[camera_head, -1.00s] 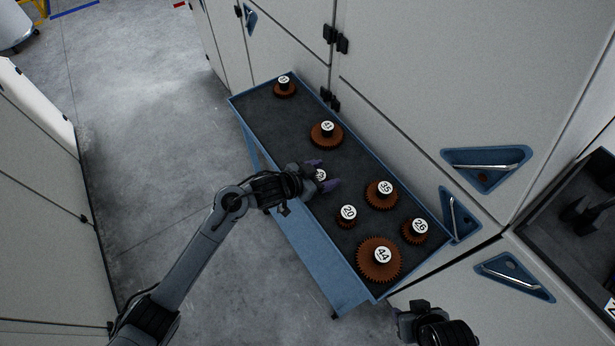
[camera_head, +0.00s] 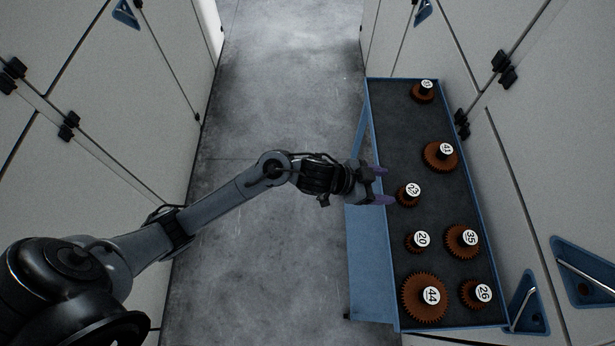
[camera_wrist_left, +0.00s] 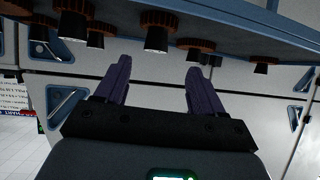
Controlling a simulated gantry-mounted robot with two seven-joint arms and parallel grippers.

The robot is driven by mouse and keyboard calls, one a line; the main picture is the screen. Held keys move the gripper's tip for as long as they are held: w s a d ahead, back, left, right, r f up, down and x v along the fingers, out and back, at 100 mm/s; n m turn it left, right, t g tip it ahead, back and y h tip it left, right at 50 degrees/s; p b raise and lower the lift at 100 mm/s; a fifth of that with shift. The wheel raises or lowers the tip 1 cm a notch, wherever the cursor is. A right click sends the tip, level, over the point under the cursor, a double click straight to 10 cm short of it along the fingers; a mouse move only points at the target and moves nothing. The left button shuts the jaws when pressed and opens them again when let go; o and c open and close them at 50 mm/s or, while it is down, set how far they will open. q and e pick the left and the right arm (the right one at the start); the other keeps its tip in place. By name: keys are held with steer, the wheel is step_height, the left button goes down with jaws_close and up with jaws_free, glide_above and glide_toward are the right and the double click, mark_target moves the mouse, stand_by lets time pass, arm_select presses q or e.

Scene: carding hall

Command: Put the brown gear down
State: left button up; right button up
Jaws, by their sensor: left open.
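Several brown gears with black hubs and white number labels stand on the dark top of a blue-edged table (camera_head: 400,130). The brown gear marked 23 (camera_head: 407,196) is nearest my left gripper (camera_head: 382,185). It rests on the table near the left edge. My left gripper is open and empty, with its purple fingers just left of gear 23; I cannot tell whether they touch it. In the left wrist view the open fingers (camera_wrist_left: 158,72) have nothing between them, and gears show upside down above them. My right gripper is out of view.
Gear 41 (camera_head: 437,156) and a smaller gear (camera_head: 421,95) stand farther back. Gears 20 (camera_head: 416,242), 35 (camera_head: 461,242), 44 (camera_head: 420,297) and 26 (camera_head: 470,294) stand nearer. Pale cabinets (camera_head: 540,150) border the table's right. Clear floor (camera_head: 265,110) lies left.

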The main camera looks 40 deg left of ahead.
arm_select(q)
steer(key=s+a+f+n+g+y, duration=0.2)
steer(key=s+a, duration=0.5)
steer(key=s, duration=0.5)
steer(key=s+a+f+n+g+y, duration=0.3)
steer(key=s+a+f+n+y, duration=0.2)
steer(key=s, duration=0.8)
steer(key=shift+s+a+f+y, duration=0.25)
steer(key=shift+a+y, duration=0.35)
steer(key=shift+a, duration=0.3)
steer(key=shift+r, duration=0.1)
